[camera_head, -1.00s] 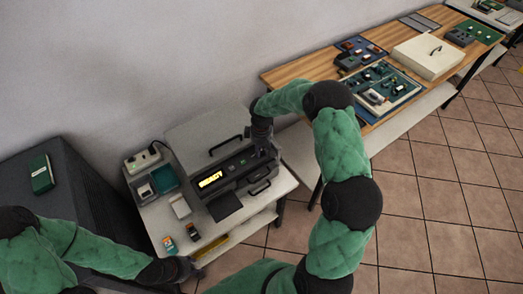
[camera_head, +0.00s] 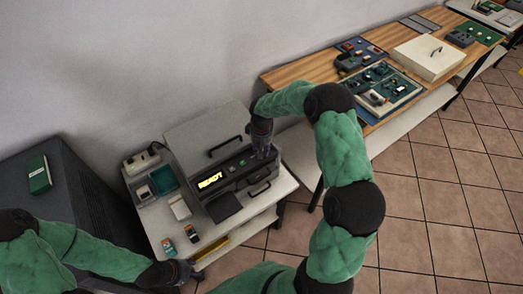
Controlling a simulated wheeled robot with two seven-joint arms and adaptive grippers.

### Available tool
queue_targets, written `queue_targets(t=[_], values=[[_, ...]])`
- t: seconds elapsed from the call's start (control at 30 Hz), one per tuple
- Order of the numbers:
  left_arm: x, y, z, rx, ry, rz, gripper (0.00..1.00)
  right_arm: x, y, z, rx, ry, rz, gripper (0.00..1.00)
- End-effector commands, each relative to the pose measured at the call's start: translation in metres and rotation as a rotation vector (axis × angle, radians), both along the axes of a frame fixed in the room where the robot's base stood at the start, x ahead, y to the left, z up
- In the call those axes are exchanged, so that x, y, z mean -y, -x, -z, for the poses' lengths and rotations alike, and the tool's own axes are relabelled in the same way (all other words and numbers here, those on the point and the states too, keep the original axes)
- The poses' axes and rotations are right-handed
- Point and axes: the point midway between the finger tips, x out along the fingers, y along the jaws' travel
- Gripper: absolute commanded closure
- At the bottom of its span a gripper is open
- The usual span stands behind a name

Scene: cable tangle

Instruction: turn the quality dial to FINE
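A grey machine (camera_head: 212,143), which looks like a printer, stands on a small white table, with a lit yellow READY display (camera_head: 210,180) on its sloped front panel. The quality dial cannot be made out; my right gripper (camera_head: 263,150) is at the right end of the panel and hides what lies under it. Its fingers are too small and dark to read. My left gripper (camera_head: 190,271) is low at the front edge of the small table, apart from the machine; its fingers are also unclear.
The small white table (camera_head: 155,222) also carries a power strip (camera_head: 141,162), a teal-lined tray (camera_head: 164,180) and small coloured items (camera_head: 191,232). A dark cabinet (camera_head: 75,190) stands left. A wooden workbench (camera_head: 290,75) with boards and a white box (camera_head: 427,56) is at the upper right.

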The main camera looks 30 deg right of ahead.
Motion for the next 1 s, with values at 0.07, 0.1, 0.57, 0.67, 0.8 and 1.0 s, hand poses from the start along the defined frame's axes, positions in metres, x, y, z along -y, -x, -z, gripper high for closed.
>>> queue_targets(t=[0.07,0.1,0.57,0.67,0.8,1.0], values=[[0.0,0.0,0.0,0.0,0.0,0.0,0.6,-0.001,0.0,0.0,0.001,-0.001,0.001,1.0],[0.0,0.0,0.0,0.0,0.0,0.0,0.6,-0.001,0.0,0.0,0.001,-0.001,0.001,1.0],[0.0,0.0,0.0,0.0,0.0,0.0,0.6,0.0,0.0,0.0,0.0,0.0,0.0,0.48],[0.0,0.0,0.0,0.0,0.0,0.0,0.6,0.0,0.0,-0.002,0.001,0.0,0.0,0.48],[0.0,0.0,0.0,0.0,0.0,0.0,0.6,0.0,-0.001,-0.014,0.004,0.0,0.0,0.48],[0.0,0.0,0.0,0.0,0.0,0.0,0.6,0.0,-0.002,-0.051,0.006,0.001,0.0,0.48]])
